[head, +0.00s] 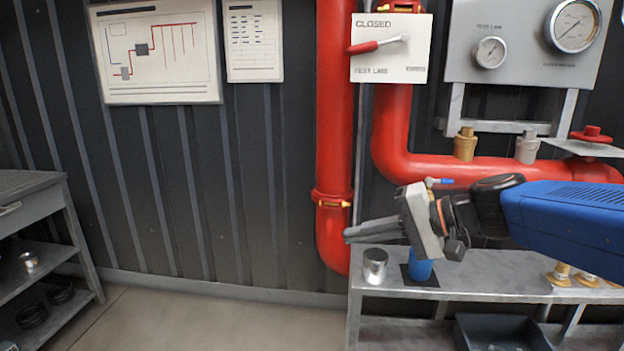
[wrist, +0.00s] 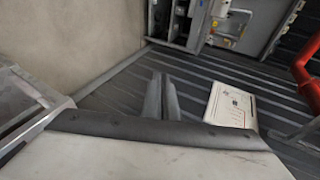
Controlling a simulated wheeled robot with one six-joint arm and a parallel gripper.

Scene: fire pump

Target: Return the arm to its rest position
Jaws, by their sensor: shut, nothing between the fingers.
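My arm reaches in from the right in the head view, its blue link level with the low red pipe. My gripper (head: 348,233) points left, above the left end of the grey bench (head: 480,290). Its fingers are together with nothing between them. In the wrist view my gripper (wrist: 160,80) also shows its two fingers side by side, with the dark wall and floor beyond. A metal cup (head: 375,267) stands on the bench below the fingers. A blue cylinder (head: 420,268) stands just right of it, partly hidden by my gripper.
Red pipes (head: 333,120) run down the wall behind my gripper. A lever plate (head: 391,62) reads CLOSED. A gauge panel (head: 520,75) hangs at upper right. A black bin (head: 500,332) sits under the bench. Shelves (head: 40,215) stand at far left, with open floor between.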

